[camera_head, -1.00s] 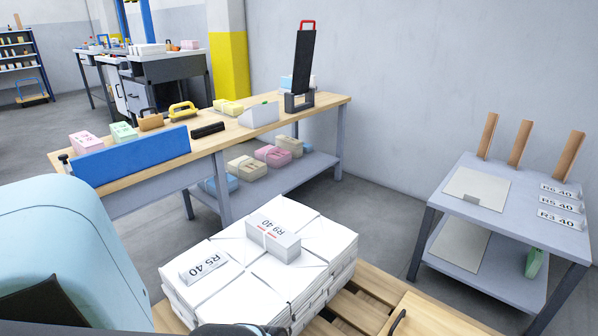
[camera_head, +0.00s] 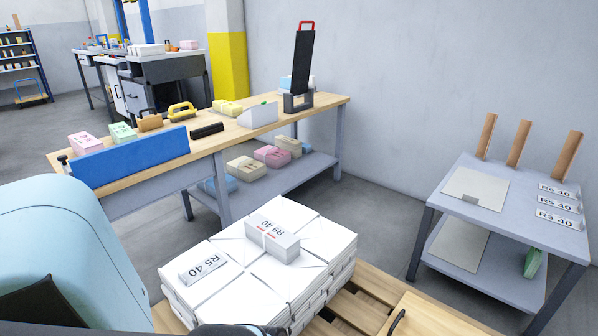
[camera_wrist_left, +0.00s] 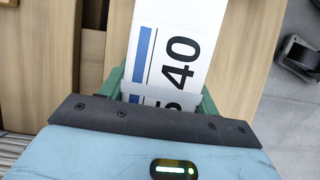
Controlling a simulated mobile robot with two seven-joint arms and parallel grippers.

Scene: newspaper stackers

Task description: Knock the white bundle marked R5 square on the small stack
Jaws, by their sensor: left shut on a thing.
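A white stack (camera_head: 318,235) stands on the wooden pallet, made of several flat white bundles. My left gripper (camera_wrist_left: 160,95) shows in the left wrist view, with green parts on both sides of a white bundle (camera_wrist_left: 180,35). The gripper is shut on it. It carries a blue stripe and "40"; the character below is partly hidden and looks like a 5. The right gripper is out of view.
A side table (camera_head: 430,195) at the right holds wooden posts (camera_head: 520,143) and tags R6 40, R5 40 and R3 40 (camera_head: 565,204). A workbench (camera_head: 330,105) with coloured bundles stands behind. The pallet (camera_head: 375,285) has bare slats beside the stack.

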